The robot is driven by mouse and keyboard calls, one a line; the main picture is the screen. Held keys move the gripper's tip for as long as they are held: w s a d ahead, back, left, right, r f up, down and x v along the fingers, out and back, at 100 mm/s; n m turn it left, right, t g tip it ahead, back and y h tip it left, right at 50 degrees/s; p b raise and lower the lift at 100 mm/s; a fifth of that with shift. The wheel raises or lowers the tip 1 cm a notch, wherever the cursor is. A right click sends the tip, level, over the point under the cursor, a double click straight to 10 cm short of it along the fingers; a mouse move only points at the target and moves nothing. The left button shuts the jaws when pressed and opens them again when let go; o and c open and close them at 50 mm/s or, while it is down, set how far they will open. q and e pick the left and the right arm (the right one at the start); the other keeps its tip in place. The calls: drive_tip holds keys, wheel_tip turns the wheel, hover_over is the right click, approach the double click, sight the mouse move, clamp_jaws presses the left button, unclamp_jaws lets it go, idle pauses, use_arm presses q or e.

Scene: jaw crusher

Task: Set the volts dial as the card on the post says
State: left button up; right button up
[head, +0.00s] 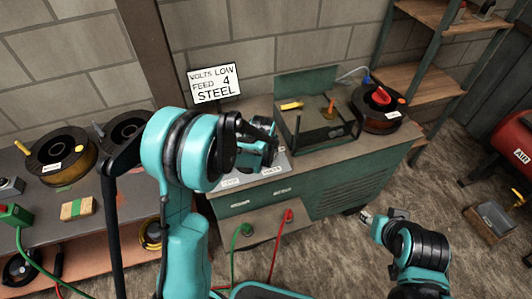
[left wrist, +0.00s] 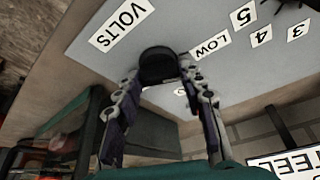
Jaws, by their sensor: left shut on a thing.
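The card (head: 214,83) on the wall side behind the bench reads VOLTS LOW, FEED 4, STEEL. In the left wrist view, the volts dial (left wrist: 158,62) is a round black knob on a grey panel (left wrist: 180,22), between the VOLTS label (left wrist: 122,22) and the LOW label (left wrist: 210,47). My left gripper (left wrist: 160,84) is shut on this knob, a finger on either side. In the head view my left gripper (head: 264,146) is over the panel and its arm hides the dial. The knob's pointer does not show. My right gripper (head: 374,219) hangs low over the floor, away from the bench.
Numbers 5, 4 and 3 lie along the panel edge in the left wrist view. An open green box (head: 318,130) and a wire spool (head: 378,106) stand right of the panel. Green and red cables hang from the cabinet front (head: 345,180). More spools stand at left.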

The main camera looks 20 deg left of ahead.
use_arm(q)
drive_tip(key=shift+n+y, duration=0.3)
drive_tip(key=shift+n, duration=0.2)
drive_tip(key=o, duration=1.2)
drive_tip(key=shift+c, duration=0.2)
drive_tip(key=shift+r, duration=0.1)
drive_tip(key=v, duration=1.2)
